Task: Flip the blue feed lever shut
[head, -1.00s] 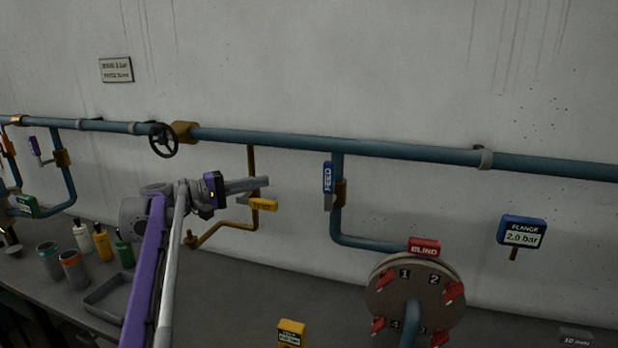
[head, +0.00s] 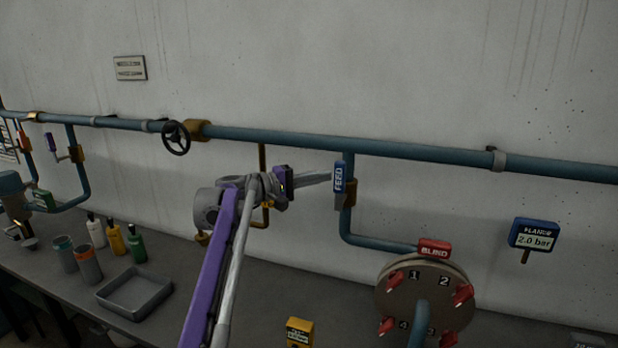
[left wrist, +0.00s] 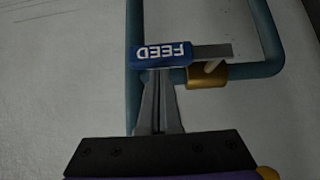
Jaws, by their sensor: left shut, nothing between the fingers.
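The blue feed lever (head: 339,177) stands upright along the vertical teal pipe, beside its brass valve body (head: 349,193), in the head view. In the left wrist view the blue handle marked FEED (left wrist: 161,54) lies across the picture, with its grey stem running right to the brass valve (left wrist: 207,76). My left gripper (head: 328,177) is shut and empty. Its fingertips (left wrist: 160,72) are right at the lever's handle; whether they touch it I cannot tell. My right gripper is not in view.
A round flange with red clamps (head: 428,292) and a red BLIND tag (head: 434,249) sit below right. A handwheel (head: 176,138) is on the main pipe to the left. A metal tray (head: 135,292) and bottles (head: 115,238) stand on the bench.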

